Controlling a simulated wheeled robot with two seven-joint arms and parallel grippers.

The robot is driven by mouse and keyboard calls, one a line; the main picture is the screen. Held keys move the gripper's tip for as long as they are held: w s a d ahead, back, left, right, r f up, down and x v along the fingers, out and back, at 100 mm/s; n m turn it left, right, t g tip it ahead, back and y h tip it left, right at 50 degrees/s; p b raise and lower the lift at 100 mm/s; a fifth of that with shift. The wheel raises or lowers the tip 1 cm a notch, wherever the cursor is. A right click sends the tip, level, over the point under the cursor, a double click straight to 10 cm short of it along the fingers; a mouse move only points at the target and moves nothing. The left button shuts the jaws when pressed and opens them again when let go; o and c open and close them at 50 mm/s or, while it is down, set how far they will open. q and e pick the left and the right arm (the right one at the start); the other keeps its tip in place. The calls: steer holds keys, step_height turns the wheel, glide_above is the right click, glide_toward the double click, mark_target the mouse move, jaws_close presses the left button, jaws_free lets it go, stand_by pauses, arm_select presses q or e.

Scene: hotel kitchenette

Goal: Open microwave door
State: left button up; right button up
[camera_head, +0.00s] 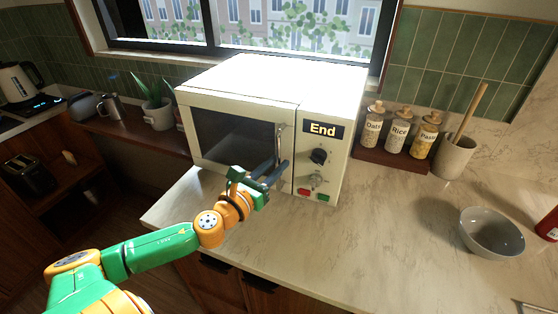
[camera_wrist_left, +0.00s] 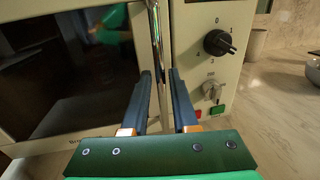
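The cream microwave (camera_head: 262,88) stands on the counter below the window, and its door (camera_head: 228,135) looks shut. The upright metal door handle (camera_head: 279,143) is at the door's right side. My left gripper (camera_head: 279,172) is at the lower part of the handle. In the left wrist view the gripper (camera_wrist_left: 160,77) is open, with one dark finger on each side of the handle (camera_wrist_left: 158,50). A gap shows between the fingers and the bar. The microwave's knobs (camera_wrist_left: 218,43) are just right of the fingers. My right gripper is not in view.
Jars labelled Oats, Rice and Pasta (camera_head: 398,130) stand right of the microwave, beside a utensil crock (camera_head: 454,158). A grey bowl (camera_head: 491,232) sits at the right. A potted plant (camera_head: 157,113) is at the left. The counter in front is mostly clear.

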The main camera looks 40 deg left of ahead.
arm_select(q)
steer(key=shift+w, duration=0.65)
steer(key=shift+s+r, duration=0.1)
steer(key=shift+r, duration=0.05)
jaws_close()
stand_by(1.0)
